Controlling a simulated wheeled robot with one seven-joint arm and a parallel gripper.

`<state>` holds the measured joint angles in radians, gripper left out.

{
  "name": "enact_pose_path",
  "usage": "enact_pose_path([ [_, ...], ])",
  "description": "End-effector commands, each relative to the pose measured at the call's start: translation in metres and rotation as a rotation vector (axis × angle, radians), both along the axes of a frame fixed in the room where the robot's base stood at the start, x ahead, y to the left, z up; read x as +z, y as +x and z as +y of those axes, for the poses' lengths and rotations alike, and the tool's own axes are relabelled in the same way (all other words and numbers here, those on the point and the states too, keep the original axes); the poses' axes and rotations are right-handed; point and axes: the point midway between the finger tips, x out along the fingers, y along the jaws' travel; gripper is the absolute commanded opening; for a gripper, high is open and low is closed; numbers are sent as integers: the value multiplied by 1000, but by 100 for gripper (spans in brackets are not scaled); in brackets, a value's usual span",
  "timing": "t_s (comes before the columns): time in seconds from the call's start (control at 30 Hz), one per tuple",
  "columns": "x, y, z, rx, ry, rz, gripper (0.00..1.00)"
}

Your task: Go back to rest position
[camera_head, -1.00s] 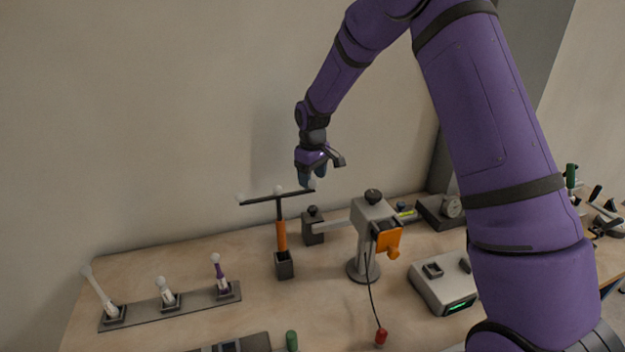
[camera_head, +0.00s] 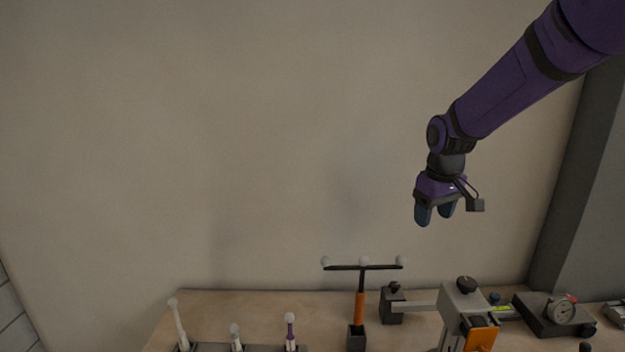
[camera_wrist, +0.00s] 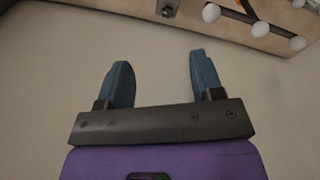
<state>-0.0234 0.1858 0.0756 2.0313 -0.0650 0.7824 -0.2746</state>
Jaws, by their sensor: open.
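My gripper (camera_head: 434,214) hangs in the air in front of the wall, fingers pointing down, above the workbench (camera_head: 240,304). In the wrist view my gripper (camera_wrist: 157,82) has its two blue fingers wide apart with nothing between them. My purple arm reaches in from the upper right of the head view.
Below stand a T-shaped tool with white balls (camera_head: 361,290), a grey stand with an orange part (camera_head: 478,335), a dial gauge (camera_head: 561,310) and a rack with several white-tipped rods (camera_head: 290,330). A grey pillar (camera_head: 590,190) rises at right. Air left of the arm is clear.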

Motion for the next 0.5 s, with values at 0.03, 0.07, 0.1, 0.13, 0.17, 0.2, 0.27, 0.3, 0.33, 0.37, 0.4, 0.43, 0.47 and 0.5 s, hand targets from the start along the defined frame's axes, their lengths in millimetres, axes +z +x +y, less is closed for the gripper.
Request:
enact_pose_path([
  [0.03,13,-11,-3,-15,1,-16,61],
  [0.07,19,-18,-4,-24,2,-24,61],
  [0.1,27,-27,-6,-36,4,-33,61],
  [0.13,33,-34,-7,-46,6,-41,61],
  [0.17,38,-41,-8,-56,7,-48,61],
  [0.2,46,-50,-10,-67,9,-58,61],
  [0.27,55,-64,-12,-87,14,-73,61],
  [0.3,62,-73,-13,-99,16,-83,61],
  [0.33,66,-80,-15,-109,18,-91,61],
  [0.37,71,-88,-16,-118,20,-98,61],
  [0.4,76,-97,-17,-131,23,-108,61],
  [0.43,79,-105,-19,-141,25,-114,61],
  [0.47,83,-112,-20,-150,28,-123,61],
  [0.5,88,-122,-21,-162,32,-132,61],
])
